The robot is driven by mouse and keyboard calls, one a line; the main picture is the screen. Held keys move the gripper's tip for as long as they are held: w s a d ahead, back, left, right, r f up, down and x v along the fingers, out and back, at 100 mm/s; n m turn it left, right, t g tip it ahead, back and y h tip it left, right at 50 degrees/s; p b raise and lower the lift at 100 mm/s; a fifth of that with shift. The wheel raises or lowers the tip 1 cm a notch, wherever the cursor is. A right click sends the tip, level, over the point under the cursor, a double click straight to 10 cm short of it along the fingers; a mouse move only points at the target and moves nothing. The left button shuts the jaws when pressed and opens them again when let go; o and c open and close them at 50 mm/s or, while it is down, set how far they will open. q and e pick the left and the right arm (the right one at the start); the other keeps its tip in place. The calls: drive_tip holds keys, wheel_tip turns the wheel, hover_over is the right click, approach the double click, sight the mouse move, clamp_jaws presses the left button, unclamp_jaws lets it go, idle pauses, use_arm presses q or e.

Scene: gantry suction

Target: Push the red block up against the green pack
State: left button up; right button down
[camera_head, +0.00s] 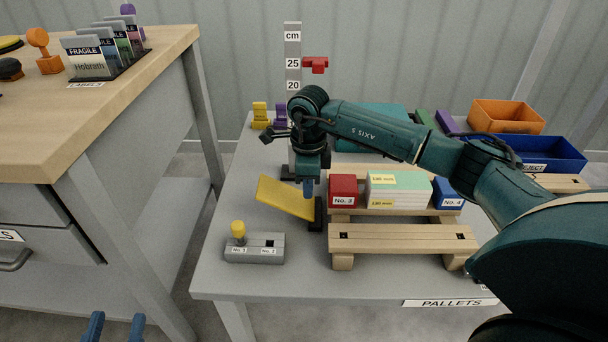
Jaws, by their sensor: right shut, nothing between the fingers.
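The red block (343,191), labelled No. 3, sits on the wooden pallet (400,238) on the table. The green pack (400,190), pale-sided with a green top and yellow mm labels, stands just right of it. A narrow gap seems to separate them. My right gripper (308,190) points down just left of the red block, shut and empty. I cannot tell whether it touches the block. My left gripper (115,325) shows only its two blue fingertips at the bottom left, apart and empty, away from the table.
A blue block (447,193) labelled No. 4 stands right of the pack. A tilted yellow plate (284,198) is left of my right gripper. A grey holder (254,248) with a yellow knob stands in front. Orange (506,116) and blue bins are at the back right.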

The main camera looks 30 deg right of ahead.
sight(335, 182)
drive_tip(key=shift+s+d+r, duration=0.1)
drive_tip(key=shift+s+d, duration=0.3)
drive_tip(key=shift+d, duration=0.25)
drive_tip(key=shift+s+d+r, duration=0.1)
drive_tip(key=shift+s+d, duration=0.25)
drive_tip(key=shift+d, duration=0.3)
drive_tip(key=shift+d, duration=0.1)
drive_tip(key=shift+s+d, duration=0.6)
drive_tip(key=shift+d, duration=0.25)
drive_tip(key=shift+s+d, duration=0.15)
drive_tip(key=shift+d, duration=0.15)
drive_tip(key=shift+a, duration=0.15)
